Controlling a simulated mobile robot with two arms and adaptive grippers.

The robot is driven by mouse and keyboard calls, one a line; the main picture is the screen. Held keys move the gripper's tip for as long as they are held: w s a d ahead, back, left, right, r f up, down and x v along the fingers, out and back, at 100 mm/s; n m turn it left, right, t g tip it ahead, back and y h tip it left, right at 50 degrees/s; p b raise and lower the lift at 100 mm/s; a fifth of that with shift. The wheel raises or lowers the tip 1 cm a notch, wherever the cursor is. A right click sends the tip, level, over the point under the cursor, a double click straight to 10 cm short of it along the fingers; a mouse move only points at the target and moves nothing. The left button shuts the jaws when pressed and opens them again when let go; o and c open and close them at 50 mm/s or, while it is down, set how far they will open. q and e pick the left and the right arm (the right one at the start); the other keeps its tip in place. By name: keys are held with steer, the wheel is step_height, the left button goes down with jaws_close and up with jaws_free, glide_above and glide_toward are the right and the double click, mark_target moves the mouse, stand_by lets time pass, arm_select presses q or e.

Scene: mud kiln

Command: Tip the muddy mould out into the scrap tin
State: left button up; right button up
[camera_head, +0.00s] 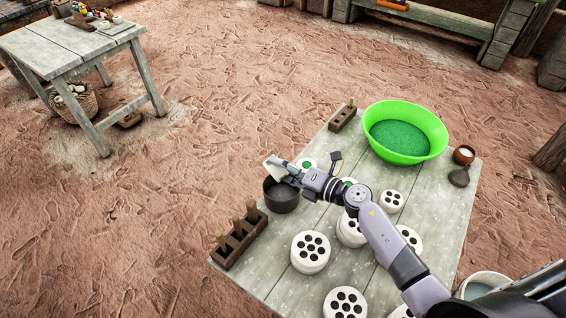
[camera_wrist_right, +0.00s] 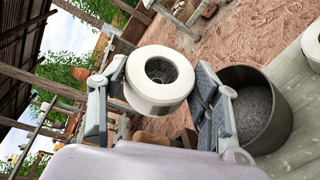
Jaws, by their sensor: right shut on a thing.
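My right gripper (camera_head: 288,172) is shut on a white round mould (camera_wrist_right: 161,80) with a hole in its face filled with grey, mud-like material. In the head view the mould (camera_head: 274,167) looks tilted and shows as a small pale shape at the fingertips, beside and above the scrap tin. The scrap tin (camera_head: 281,196) is a dark round pot on the left side of the table; in the right wrist view the tin (camera_wrist_right: 285,128) stands just right of the fingers, with grey material inside. My left gripper is not in view.
The plank table (camera_head: 292,290) carries several white moulds with dark holes (camera_head: 310,250), a green basin (camera_head: 437,133) of green grains, a wooden rack (camera_head: 240,239) by the left edge and a small brown bowl (camera_head: 464,154). A second table (camera_head: 70,45) stands far left, across open ground.

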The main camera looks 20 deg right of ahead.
steer(key=r+n+h+p, duration=0.1)
steer(key=p, duration=0.2)
steer(key=n+h+p, duration=0.1)
steer(key=n+p, duration=0.1)
steer(key=p, duration=0.1)
steer(key=shift+r+n+g, duration=0.3)
steer(key=shift+r, duration=0.05)
steer(key=shift+f+n+h+p, duration=0.2)
steer(key=shift+n+h+p, duration=0.15)
steer(key=shift+p, duration=0.25)
steer(key=n+h+p, duration=0.1)
steer(key=p, duration=0.2)
steer(key=r+n+p, duration=0.1)
steer(key=p, duration=0.2)
steer(key=n+h+p, duration=0.1)
steer(key=n+p, duration=0.1)
steer(key=p, duration=0.1)
steer(key=shift+r+h+p, duration=0.25)
steer(key=shift+h+p, duration=0.05)
steer(key=shift+h, duration=0.05)
steer(key=shift+a+f+n, duration=0.15)
steer(key=shift+f+n, duration=0.05)
steer(key=shift+n, duration=0.05)
steer(key=shift+n+h, duration=0.3)
steer(key=shift+n, duration=0.1)
steer(key=shift+d+b, duration=0.2)
steer(key=shift+b, duration=0.2)
